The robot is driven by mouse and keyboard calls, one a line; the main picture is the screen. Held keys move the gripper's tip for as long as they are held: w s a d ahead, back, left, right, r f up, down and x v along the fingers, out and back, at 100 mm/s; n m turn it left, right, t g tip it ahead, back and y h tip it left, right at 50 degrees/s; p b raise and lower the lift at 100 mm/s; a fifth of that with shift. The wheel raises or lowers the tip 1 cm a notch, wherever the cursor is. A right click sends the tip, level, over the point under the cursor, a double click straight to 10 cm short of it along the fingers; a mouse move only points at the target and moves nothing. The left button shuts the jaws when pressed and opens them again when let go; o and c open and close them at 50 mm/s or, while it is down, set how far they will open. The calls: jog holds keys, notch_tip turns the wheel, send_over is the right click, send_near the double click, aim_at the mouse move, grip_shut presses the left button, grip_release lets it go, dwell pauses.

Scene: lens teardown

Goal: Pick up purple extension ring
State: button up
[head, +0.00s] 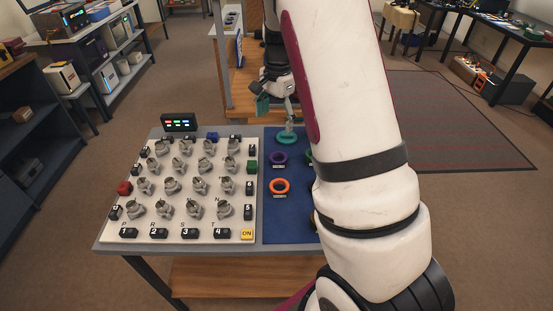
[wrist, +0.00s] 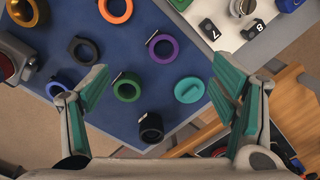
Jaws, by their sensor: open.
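The purple extension ring (wrist: 163,60) lies flat on the blue mat in the wrist view, beyond the gap between my fingertips. It also shows in the head view (head: 278,163), between a teal disc and an orange ring. My gripper (wrist: 160,82) is open and empty, with its teal fingers spread wide. In the head view my gripper (head: 277,110) is over the far end of the table, beyond the purple ring. My arm hides the right part of the mat in the head view.
On the blue mat (wrist: 205,62) near the purple ring lie a teal disc (wrist: 189,92), a green ring (wrist: 127,97), an orange ring (head: 279,192) and black rings. A black cylinder (wrist: 150,128) stands nearby. A white panel (head: 125,225) with several grey parts is at left.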

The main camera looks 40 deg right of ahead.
notch_tip(320, 180, down, 4)
jog(key=w+d+r+m, duration=0.1)
jog(key=d, duration=0.2)
send_over(279, 158)
notch_tip(279, 158, down, 9)
jog(key=shift+d+f, duration=0.1)
jog(key=shift+d, duration=0.05)
jog(key=shift+w+f+p, duration=0.1)
jog(key=shift+f+p, duration=0.6)
jog(key=shift+f, duration=1.9)
jog(key=c, duration=1.3)
